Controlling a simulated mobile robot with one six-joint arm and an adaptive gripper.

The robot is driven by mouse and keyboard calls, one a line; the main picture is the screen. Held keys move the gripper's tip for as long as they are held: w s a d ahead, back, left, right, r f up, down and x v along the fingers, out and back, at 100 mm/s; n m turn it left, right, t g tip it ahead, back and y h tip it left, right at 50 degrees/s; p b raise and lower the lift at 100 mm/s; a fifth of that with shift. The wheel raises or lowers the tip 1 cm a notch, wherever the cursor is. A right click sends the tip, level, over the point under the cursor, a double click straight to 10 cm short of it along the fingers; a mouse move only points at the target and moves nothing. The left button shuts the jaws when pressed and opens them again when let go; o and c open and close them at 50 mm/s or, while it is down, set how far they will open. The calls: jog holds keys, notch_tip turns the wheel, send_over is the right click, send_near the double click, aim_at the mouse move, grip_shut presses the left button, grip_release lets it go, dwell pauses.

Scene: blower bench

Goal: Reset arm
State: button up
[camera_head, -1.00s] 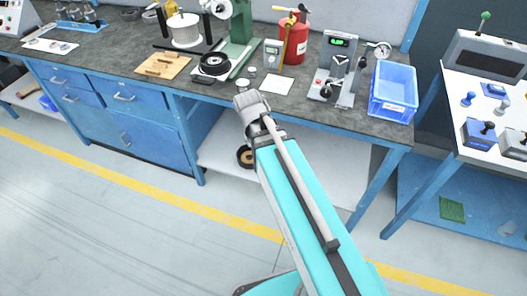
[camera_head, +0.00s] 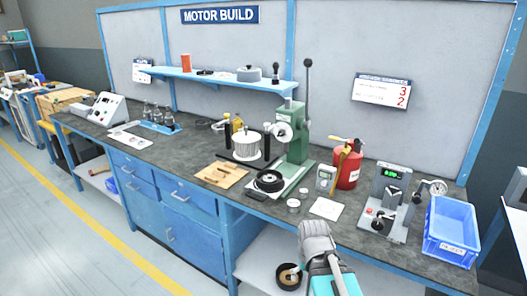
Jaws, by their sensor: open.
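My gripper (camera_head: 315,236) is at the end of my grey and turquoise arm, low in the head view, right of the middle. It is in front of the near edge of the blue bench (camera_head: 215,172), below a white card (camera_head: 326,208) on the grey top. It is seen from behind and its fingertips are hidden. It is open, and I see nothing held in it.
On the bench are a green press (camera_head: 295,140), a wire spool (camera_head: 246,145), a wooden board (camera_head: 221,175), a red canister (camera_head: 347,168), a gauge stand (camera_head: 388,200) and a blue bin (camera_head: 450,228). A shelf (camera_head: 215,78) runs behind. Floor at left is clear.

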notch_tip(320, 180, up, 13)
jog(key=p, duration=1.2)
dwell(0.4)
